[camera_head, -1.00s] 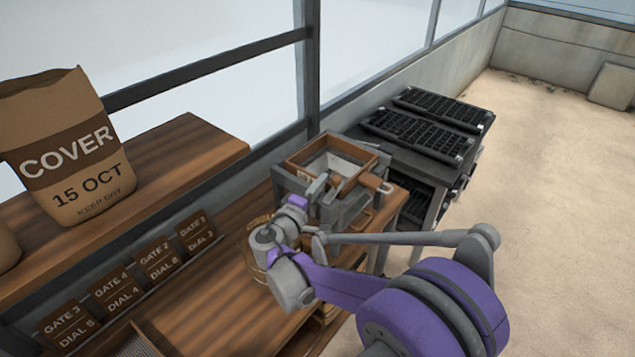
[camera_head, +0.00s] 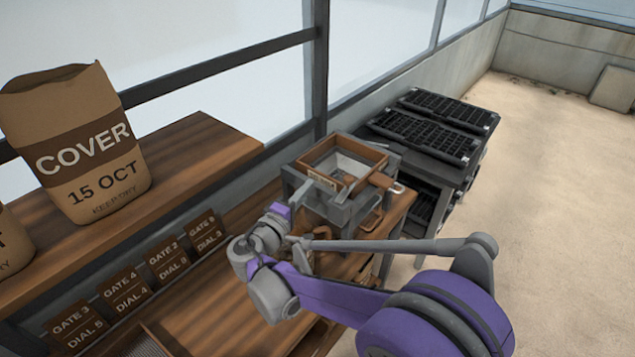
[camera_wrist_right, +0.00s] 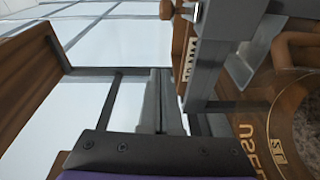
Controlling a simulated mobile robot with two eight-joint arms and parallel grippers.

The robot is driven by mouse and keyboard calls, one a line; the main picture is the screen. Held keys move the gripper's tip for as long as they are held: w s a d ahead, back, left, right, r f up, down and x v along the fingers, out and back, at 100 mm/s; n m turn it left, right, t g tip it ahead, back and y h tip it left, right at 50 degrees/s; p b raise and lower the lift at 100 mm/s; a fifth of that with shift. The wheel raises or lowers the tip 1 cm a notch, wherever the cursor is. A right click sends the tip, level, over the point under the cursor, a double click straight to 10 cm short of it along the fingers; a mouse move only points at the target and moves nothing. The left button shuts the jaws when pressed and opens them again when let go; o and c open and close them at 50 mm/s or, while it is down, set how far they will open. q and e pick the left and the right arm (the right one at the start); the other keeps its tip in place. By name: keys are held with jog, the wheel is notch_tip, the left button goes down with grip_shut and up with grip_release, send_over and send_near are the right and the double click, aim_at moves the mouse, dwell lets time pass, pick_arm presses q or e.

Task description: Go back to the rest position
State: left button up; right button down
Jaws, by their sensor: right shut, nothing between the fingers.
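My right arm comes in from the lower right, purple and grey. Its right gripper (camera_head: 302,192) is shut and empty, with its fingers pointing at the near left side of the seeder, a grey and brown box (camera_head: 328,212) with an open hopper. In the head view I cannot tell whether the fingertips touch the box or stand just off it. In the right wrist view the shut fingers (camera_wrist_right: 160,88) show against the window, with grey seeder parts (camera_wrist_right: 203,62) close on the right. My left gripper is in neither view.
A COVER bag (camera_head: 85,150) stands on the wooden shelf (camera_head: 190,150) at left, above several gate and dial cards (camera_head: 125,290). Black trays (camera_head: 420,135) lie on a dark stand beyond the seeder. A round, partly lettered wooden thing (camera_wrist_right: 288,125) shows below. Open floor (camera_head: 560,200) lies right.

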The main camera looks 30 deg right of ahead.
jog(key=s+f+m+g+y, duration=0.2)
jog(key=s+f+g+y, duration=0.35)
jog(key=s, duration=0.85)
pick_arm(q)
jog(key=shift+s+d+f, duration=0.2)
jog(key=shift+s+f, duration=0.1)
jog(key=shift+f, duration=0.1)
pick_arm(e)
jog(key=s+a+f+m+t+y, duration=0.1)
jog(key=s+a+f+m+y, duration=0.3)
jog(key=s+a+f+y, duration=0.4)
jog(key=s+f+y, duration=0.1)
jog(key=s, duration=0.3)
jog(key=shift+a, duration=0.25)
